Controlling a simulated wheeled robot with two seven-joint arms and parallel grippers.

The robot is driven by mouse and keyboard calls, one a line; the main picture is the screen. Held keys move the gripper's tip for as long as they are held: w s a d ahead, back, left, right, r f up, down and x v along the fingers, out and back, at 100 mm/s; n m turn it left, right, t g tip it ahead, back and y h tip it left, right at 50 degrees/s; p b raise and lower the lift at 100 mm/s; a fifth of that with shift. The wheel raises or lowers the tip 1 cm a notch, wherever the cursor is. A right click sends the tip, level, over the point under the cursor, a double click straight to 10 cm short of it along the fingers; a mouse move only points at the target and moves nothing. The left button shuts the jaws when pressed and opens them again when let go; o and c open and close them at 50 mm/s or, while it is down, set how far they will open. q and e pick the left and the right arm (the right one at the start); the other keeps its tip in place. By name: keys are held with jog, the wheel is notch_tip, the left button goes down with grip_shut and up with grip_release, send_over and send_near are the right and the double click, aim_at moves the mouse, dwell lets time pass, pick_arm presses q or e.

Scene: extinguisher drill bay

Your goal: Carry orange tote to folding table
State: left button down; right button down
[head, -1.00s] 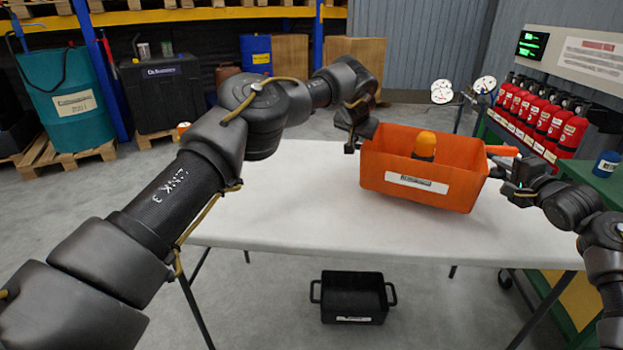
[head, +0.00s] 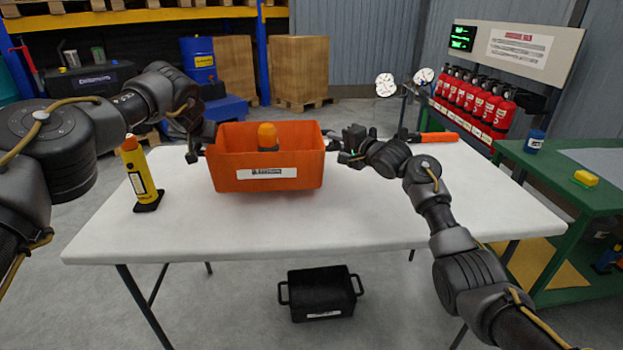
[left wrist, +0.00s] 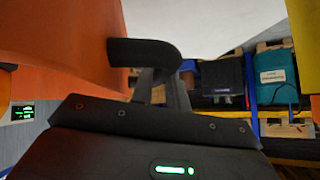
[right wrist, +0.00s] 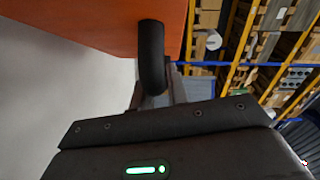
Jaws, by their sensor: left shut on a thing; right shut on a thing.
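The orange tote (head: 230,178) is level over the folding table (head: 370,215), near its middle left. I cannot tell whether its bottom touches the tabletop. An orange-topped beacon (head: 267,135) stands inside it. My left gripper (head: 203,148) is shut at the tote's left end and my right gripper (head: 338,150) is shut at its right end. The left wrist view shows a black handle (left wrist: 145,52) beside the orange wall (left wrist: 75,50). The right wrist view shows another black handle (right wrist: 152,55) against the tote (right wrist: 100,22).
A yellow lamp with an orange top (head: 140,175) stands on the table at left. An orange baton (head: 440,137) lies at the back right. A black bin (head: 320,293) sits on the floor under the table. A green bench (head: 560,190) stands at right.

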pick_arm(q)
jog(key=shift+f, duration=0.1)
pick_arm(e)
jog(key=shift+d+f, duration=0.1)
